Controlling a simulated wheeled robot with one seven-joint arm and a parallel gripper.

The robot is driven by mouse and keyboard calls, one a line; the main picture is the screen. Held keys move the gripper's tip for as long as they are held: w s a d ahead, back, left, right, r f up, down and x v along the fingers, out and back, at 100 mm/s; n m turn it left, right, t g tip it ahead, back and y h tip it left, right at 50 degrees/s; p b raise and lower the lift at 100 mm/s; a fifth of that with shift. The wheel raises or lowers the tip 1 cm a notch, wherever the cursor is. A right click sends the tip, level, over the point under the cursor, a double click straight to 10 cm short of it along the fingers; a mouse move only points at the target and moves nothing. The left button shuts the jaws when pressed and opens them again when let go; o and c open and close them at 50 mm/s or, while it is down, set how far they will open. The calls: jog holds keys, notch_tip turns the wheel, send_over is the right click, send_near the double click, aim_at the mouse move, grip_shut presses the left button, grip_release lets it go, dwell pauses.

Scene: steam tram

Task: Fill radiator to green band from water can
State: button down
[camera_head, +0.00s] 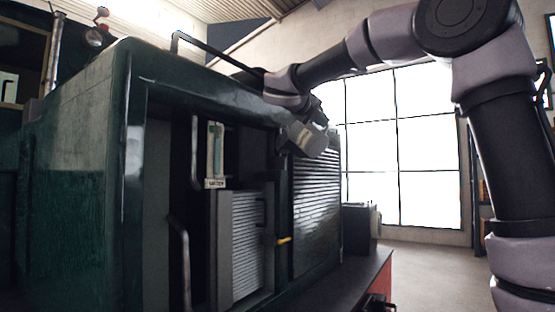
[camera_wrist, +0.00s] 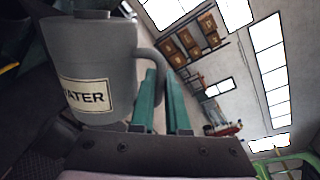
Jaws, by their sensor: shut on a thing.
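The grey water can (camera_wrist: 95,62) with its WATER label fills the left of the wrist view. My gripper (camera_wrist: 163,88) has its two teal fingers shut on the can's handle (camera_wrist: 150,60). In the head view the can (camera_head: 308,140) looks tilted, in front of the upper edge of the open green housing. The radiator (camera_head: 246,245) is a grey finned block inside the housing. An upright gauge (camera_head: 215,148) with a pale frame and greenish strip stands above its left side. Its water level is too small to read. The radiator's filler opening and any water stream cannot be made out.
The dark green housing (camera_head: 75,160) has a black rail (camera_head: 215,52) on top and a louvred panel (camera_head: 316,215) at right. A yellow lever (camera_head: 284,240) sticks out beside the radiator. Open floor (camera_head: 430,280) lies at right.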

jog(key=shift+s+d+f+m, duration=0.15)
jog(key=shift+f+m, duration=0.15)
jog(key=shift+f, duration=0.1)
dwell(0.8)
jog(key=shift+w+a+r+n, duration=0.15)
jog(key=shift+r+n, duration=0.1)
jog(key=shift+r, duration=0.15)
jog(key=shift+w+a+r+n, duration=0.1)
jog(key=shift+a+r+n, duration=0.05)
jog(key=shift+r+n, duration=0.15)
dwell(0.8)
jog(key=shift+s+d+f+m, duration=0.15)
jog(key=shift+f+m, duration=0.2)
jog(key=shift+f, duration=0.15)
dwell(0.6)
